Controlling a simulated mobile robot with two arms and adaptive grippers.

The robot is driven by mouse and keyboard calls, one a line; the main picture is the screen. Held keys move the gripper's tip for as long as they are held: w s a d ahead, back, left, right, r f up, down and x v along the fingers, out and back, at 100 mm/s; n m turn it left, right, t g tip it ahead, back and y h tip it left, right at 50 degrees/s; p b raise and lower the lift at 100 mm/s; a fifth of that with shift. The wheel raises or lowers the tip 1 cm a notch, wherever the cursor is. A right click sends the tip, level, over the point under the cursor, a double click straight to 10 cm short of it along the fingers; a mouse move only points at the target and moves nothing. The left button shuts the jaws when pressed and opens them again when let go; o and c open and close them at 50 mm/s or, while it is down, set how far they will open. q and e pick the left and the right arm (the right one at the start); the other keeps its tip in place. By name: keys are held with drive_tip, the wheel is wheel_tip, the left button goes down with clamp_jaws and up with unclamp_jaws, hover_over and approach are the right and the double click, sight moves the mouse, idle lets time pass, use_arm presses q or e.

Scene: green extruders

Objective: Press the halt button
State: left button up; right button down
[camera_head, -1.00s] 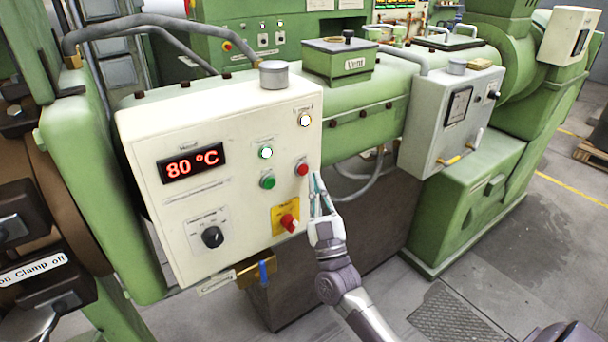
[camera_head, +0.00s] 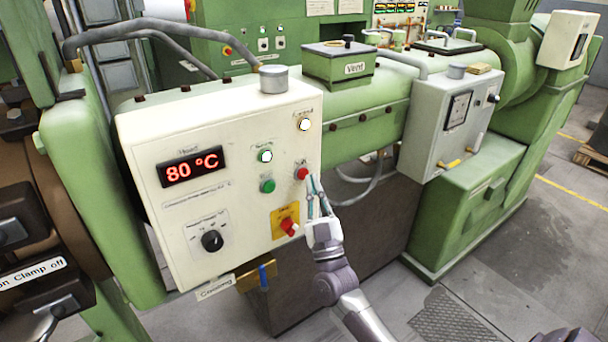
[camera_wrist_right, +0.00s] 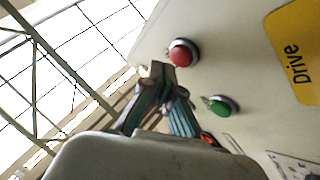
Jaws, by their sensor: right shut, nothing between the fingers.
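A small round red button (camera_head: 302,173) is at the right edge of the pale control panel (camera_head: 190,137), with a label too small to read. It also shows in the right wrist view (camera_wrist_right: 183,53). My right gripper (camera_head: 314,180) is shut and empty, its tips just beside and slightly below the red button in the head view. In the right wrist view the shut fingertips (camera_wrist_right: 166,76) are close to the red button; I cannot tell whether they touch it. My left gripper is not in view.
A green button (camera_head: 267,186) lies left of the red one. A red rotary switch (camera_head: 289,227) sits on a yellow plate below. A black knob (camera_head: 212,240) and an 80 °C display (camera_head: 191,167) are further left. A grey box (camera_head: 427,130) stands to the right.

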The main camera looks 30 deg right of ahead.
drive_tip(key=shift+w, duration=0.15)
idle(0.5)
drive_tip(key=shift+w, duration=0.3)
drive_tip(key=shift+w, duration=0.35)
idle(0.6)
drive_tip(key=shift+s, duration=0.85)
drive_tip(key=s+p, duration=0.2)
drive_tip(key=s, duration=0.3)
drive_tip(key=shift+d, duration=0.15)
